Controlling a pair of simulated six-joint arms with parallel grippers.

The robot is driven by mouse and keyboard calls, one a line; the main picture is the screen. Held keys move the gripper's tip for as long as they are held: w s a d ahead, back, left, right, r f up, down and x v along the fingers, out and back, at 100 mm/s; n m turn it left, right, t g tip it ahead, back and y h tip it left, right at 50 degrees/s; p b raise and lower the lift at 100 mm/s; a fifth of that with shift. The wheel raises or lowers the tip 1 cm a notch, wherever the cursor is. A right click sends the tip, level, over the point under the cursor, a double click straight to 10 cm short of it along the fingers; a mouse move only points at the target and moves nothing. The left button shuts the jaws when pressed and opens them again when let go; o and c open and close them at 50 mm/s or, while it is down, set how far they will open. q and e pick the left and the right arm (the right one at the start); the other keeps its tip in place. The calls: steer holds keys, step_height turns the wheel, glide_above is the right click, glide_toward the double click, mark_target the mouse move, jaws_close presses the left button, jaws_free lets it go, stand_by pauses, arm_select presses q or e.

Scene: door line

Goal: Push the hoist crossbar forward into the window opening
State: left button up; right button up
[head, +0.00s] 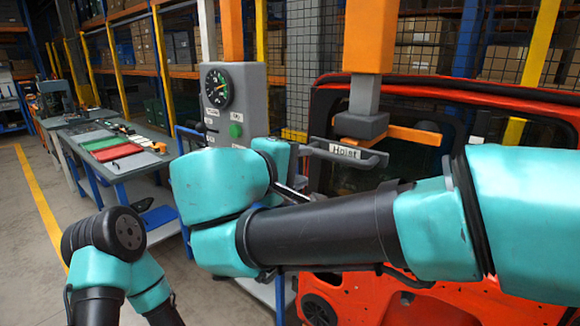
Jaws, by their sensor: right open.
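The hoist crossbar (348,155) is a dark grey handle bar with a white "Hoist" label. It hangs at the foot of the grey shaft below an orange column (370,38). The red door (420,84) stands behind it, and its dark window opening (352,180) shows behind and below the bar. My right gripper (294,188) is open near the bar's left end, mostly hidden by my own wrist. I cannot tell whether it touches the bar. My right forearm covers the door's middle. My left arm shows at bottom left, its gripper out of sight.
A grey control box (235,108) with a round gauge (218,88) and green button stands left of the bar. A workbench (128,162) with red and green mats is further left. Open floor with a yellow line (38,205) lies at far left.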

steer(key=shift+v, duration=1.1)
steer(key=shift+f, duration=0.1)
steer(key=w+d+f+g+y, duration=0.2)
steer(key=d+f+g, duration=0.15)
steer(key=f, duration=0.95)
steer(key=w+d+f+g+y, duration=0.2)
steer(key=d+f+g, duration=0.15)
steer(key=f, duration=0.85)
steer(key=w+d+f+g+y, duration=0.15)
steer(key=f+g, duration=0.25)
steer(key=f, duration=0.9)
steer(key=s+d+f+m+y, duration=0.2)
steer(key=s+d+f+m, duration=0.2)
steer(key=f, duration=0.5)
steer(key=s+d+f+m+y, duration=0.3)
steer(key=s+d+f, duration=0.3)
steer(key=f, duration=0.4)
steer(key=s+d+f+m+y, duration=0.2)
steer(key=s+d+f+m, duration=0.3)
steer(key=f, duration=0.4)
steer(key=shift+f+g+y, duration=0.3)
steer(key=shift+f+y, duration=0.05)
steer(key=shift+f, duration=0.05)
